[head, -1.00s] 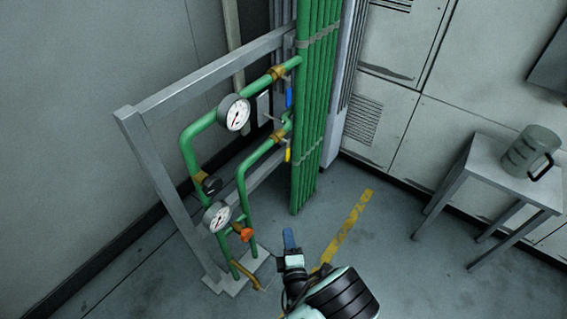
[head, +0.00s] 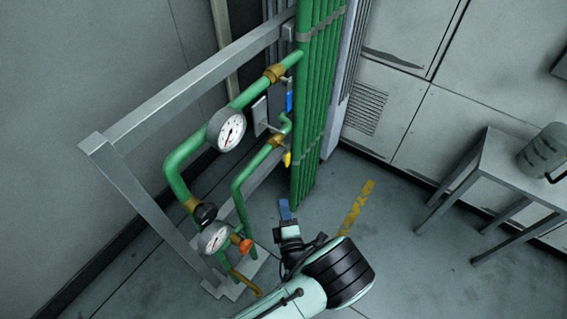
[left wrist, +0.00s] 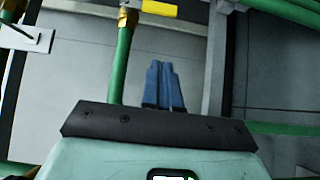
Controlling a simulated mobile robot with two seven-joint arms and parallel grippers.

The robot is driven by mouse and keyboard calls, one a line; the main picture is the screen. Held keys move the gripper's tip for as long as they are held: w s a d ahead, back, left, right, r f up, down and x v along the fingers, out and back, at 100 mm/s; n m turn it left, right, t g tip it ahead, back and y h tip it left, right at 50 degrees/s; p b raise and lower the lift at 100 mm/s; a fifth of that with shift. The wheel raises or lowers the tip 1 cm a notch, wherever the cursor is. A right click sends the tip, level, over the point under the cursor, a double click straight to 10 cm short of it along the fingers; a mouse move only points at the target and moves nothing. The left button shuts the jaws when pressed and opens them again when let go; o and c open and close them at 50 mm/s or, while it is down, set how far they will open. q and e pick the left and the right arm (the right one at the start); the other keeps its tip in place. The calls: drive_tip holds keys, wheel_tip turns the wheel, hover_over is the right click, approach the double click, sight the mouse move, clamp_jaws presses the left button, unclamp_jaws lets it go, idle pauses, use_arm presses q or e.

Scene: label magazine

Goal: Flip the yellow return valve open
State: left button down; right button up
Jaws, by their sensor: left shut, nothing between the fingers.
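The yellow return valve handle (head: 287,159) hangs down from a brass fitting on the lower green branch pipe, beside the bundle of green pipes. In the left wrist view the yellow handle (left wrist: 160,8) shows at the top edge, partly cut off, beside a brass fitting (left wrist: 128,17). My left gripper (head: 285,206) has blue fingers, shut and empty, below the yellow handle in the head view and apart from it. In the left wrist view its fingertips (left wrist: 160,66) point up toward the handle, with a gap between. My right gripper is not in view.
A blue valve handle (head: 289,103) sits above the yellow one. Two gauges (head: 226,130), an orange knob (head: 246,246) and a grey frame (head: 190,78) stand left of the pipe bundle (head: 315,100). A side table (head: 500,160) with a jug stands right. Floor between is clear.

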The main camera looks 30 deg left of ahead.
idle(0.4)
use_arm(q)
drive_tip(key=b, duration=0.3)
approach(288, 159)
drive_tip(key=w+a+f, duration=0.1)
drive_tip(key=w+a, duration=0.3)
drive_tip(key=a, duration=0.1)
drive_tip(key=shift+f, duration=0.4)
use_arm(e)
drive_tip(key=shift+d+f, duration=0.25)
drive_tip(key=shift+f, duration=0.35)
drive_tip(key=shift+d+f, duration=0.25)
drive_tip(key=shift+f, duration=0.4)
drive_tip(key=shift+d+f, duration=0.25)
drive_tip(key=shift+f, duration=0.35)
use_arm(q)
drive_tip(key=shift+s+a, duration=0.1)
